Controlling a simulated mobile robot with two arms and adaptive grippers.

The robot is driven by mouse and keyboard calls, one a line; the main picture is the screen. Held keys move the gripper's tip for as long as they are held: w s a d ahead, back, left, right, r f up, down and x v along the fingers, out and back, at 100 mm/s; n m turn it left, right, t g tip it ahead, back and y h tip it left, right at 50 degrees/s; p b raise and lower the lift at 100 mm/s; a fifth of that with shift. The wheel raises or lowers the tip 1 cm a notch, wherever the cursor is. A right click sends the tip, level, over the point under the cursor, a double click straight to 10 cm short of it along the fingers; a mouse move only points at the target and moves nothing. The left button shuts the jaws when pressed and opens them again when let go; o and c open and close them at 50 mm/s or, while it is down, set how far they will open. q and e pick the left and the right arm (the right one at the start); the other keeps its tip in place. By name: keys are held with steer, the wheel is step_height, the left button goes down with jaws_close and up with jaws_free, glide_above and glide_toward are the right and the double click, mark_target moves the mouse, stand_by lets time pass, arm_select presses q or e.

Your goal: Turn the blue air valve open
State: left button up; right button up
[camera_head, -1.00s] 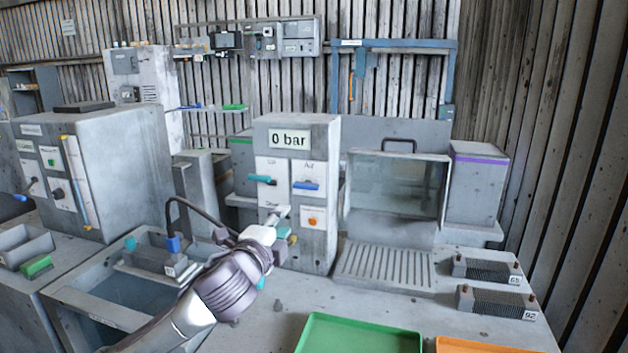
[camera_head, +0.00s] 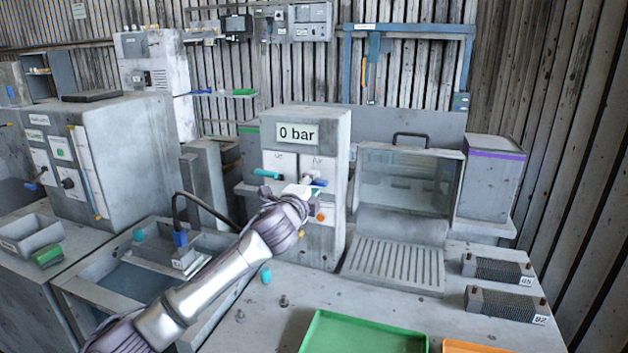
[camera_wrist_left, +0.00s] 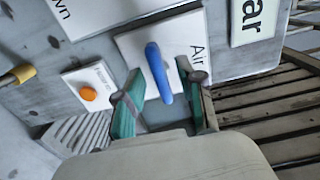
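The blue air valve (camera_wrist_left: 158,72) is a blue lever on a white plate labelled "Air" in the left wrist view. In the head view the blue lever (camera_head: 318,182) is partly hidden behind my gripper, on the front of the grey box reading "0 bar". My left gripper (camera_wrist_left: 158,104) is open, with its two teal-padded fingers on either side of the lever. I cannot tell whether either finger touches it. In the head view my left gripper (camera_head: 305,190) is in front of the valve panel. My right gripper is not in view.
A teal lever (camera_head: 267,174) sits left of the air plate. An orange button (camera_wrist_left: 88,94) is on the plate below it. A pressure display (camera_head: 297,133) reads "0 bar". A green tray (camera_head: 362,338) lies at the front. A glass-fronted box (camera_head: 405,180) stands to the right.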

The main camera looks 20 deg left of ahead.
arm_select(q)
steer(key=shift+w, duration=0.6)
steer(key=shift+w+d, duration=0.1)
steer(key=shift+w, duration=0.05)
jaws_close()
